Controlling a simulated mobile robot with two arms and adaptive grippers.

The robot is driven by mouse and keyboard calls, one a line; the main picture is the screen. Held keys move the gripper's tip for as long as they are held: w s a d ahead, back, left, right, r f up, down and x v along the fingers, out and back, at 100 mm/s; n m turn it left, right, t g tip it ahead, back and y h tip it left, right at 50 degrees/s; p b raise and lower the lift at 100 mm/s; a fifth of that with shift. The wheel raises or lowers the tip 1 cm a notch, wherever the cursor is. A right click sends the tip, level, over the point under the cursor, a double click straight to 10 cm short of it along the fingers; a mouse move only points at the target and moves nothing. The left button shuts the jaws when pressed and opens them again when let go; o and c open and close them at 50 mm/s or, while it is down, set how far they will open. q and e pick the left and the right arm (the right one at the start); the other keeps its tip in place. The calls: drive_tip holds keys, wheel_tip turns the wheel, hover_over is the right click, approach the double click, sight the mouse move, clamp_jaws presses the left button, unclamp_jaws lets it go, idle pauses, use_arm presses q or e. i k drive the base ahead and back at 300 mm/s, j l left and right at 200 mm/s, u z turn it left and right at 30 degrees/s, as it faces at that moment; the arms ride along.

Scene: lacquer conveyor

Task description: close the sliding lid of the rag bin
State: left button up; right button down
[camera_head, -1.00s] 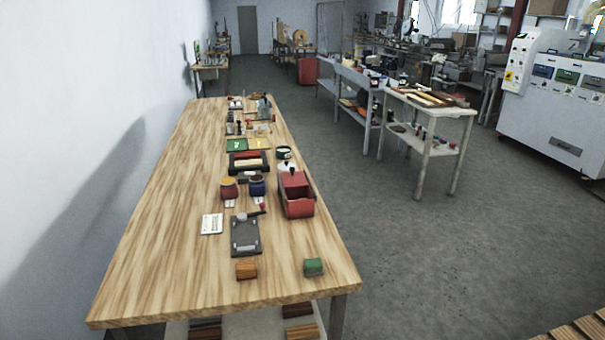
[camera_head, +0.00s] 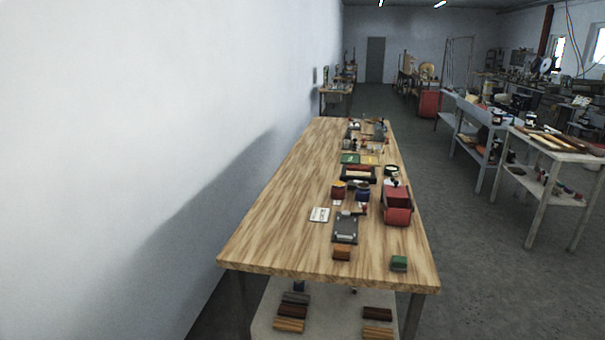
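A red box (camera_head: 397,215), which looks like the rag bin, stands on the right side of the long wooden table (camera_head: 285,215). Its top is a darker red toward the back. The box is small in the head view, so I cannot tell how far its sliding lid is open. Neither of my grippers is in view.
Left of the box are small jars (camera_head: 338,189), a dark grey plate (camera_head: 345,229) and a white card (camera_head: 320,214). An orange-brown block (camera_head: 342,254) and a green block (camera_head: 399,263) lie near the front edge. A white wall (camera_head: 130,150) is at left; grey floor lies right.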

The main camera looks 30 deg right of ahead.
sight(401, 192)
drive_tip(key=l+u, duration=0.45)
drive_tip(key=l, duration=0.5)
drive_tip(key=l+u, duration=0.4)
drive_tip(key=l, duration=0.6)
drive_tip(key=k+l, duration=0.1)
drive_tip(key=l, duration=1.1)
drive_tip(key=k+l, duration=0.15)
drive_tip(key=l, duration=1.1)
drive_tip(key=k+l, duration=0.15)
drive_tip(key=l, duration=0.45)
